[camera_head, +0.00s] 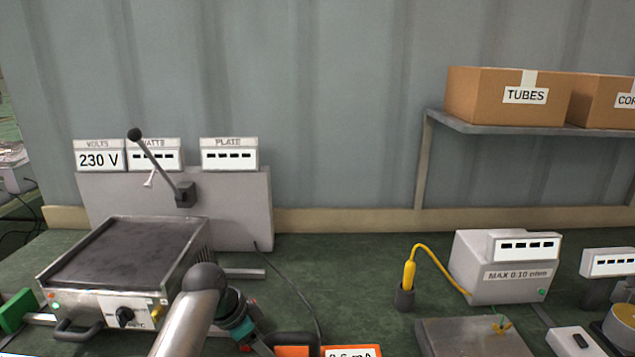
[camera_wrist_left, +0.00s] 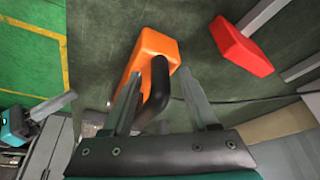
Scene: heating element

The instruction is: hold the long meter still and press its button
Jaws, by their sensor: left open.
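The long meter is the orange device (camera_head: 295,351) at the bottom edge of the head view, mostly cut off, with part of a white display showing. In the left wrist view its orange body (camera_wrist_left: 150,50) and black handle (camera_wrist_left: 157,92) are seen close up. My left gripper (camera_wrist_left: 160,98) is open, its two fingers on either side of the black handle. I cannot tell whether they touch it. In the head view the gripper is partly seen beside the meter. The meter's button is not visible. A teal and grey part, seemingly my right gripper (camera_wrist_left: 45,112), shows at the left of the wrist view.
A hot plate unit (camera_head: 125,265) with a lever panel (camera_head: 235,205) stands at left. A grey box meter (camera_head: 490,265) and yellow probe (camera_head: 409,275) stand at right. A red block (camera_wrist_left: 240,45) lies near the meter.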

